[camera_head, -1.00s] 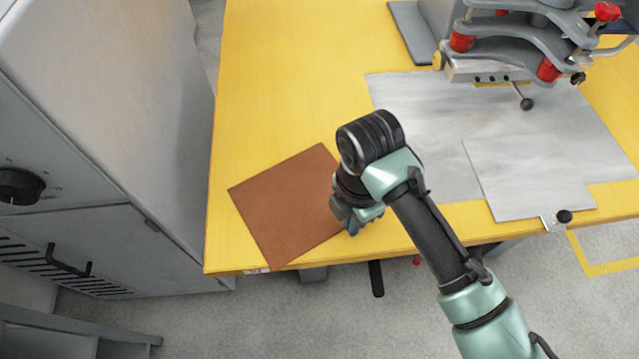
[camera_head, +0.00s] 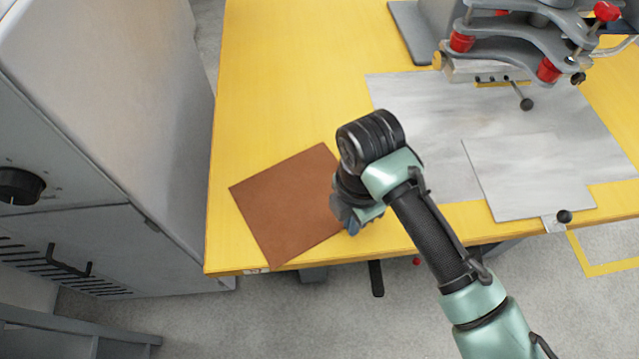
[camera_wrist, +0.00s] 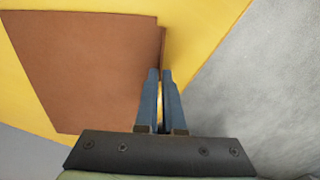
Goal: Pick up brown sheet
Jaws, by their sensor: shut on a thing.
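The brown sheet (camera_head: 285,205) is a flat square near the front left edge of the yellow table, with a corner close to that edge. In the wrist view the sheet (camera_wrist: 85,65) fills the upper left. My gripper (camera_head: 352,222) is at the sheet's right side in the head view. In the wrist view my gripper's blue fingers (camera_wrist: 160,75) are close together at the sheet's right edge, shut on it. The exact contact is partly hidden by the fingers and, in the head view, by my wrist.
The yellow table (camera_head: 290,80) is clear behind the sheet. Grey metal plates (camera_head: 420,110) and (camera_head: 530,175) lie to the right, below a machine with red knobs (camera_head: 548,70). A grey cabinet (camera_head: 110,110) stands close on the left.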

